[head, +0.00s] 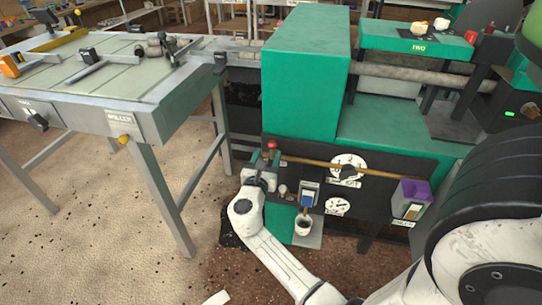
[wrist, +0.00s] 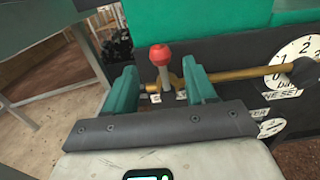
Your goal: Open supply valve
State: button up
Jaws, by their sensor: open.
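The supply valve seems to be the short lever with a red ball knob (wrist: 161,55) on the brass pipe (wrist: 235,74); its label is partly hidden. In the wrist view the lever stands upright between the two green fingers of my gripper (wrist: 162,84), which is open. The knob is a little beyond the fingertips, and I cannot tell whether either finger touches the lever. In the head view the red knob (head: 271,144) shows just above my gripper (head: 264,160), at the left end of the brass pipe (head: 380,172).
A green machine housing (head: 305,75) rises above. A grey table (head: 165,105) stands left; floor between is open.

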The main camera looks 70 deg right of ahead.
aim_at(271, 148)
jog(key=shift+d, duration=0.3)
jog(key=shift+w+d+b, duration=0.15)
jog(key=shift+d+b, duration=0.25)
jog(key=shift+d, duration=1.55)
jog(key=shift+c, duration=0.4)
jog(key=c, duration=0.7)
jog(key=shift+o, duration=0.2)
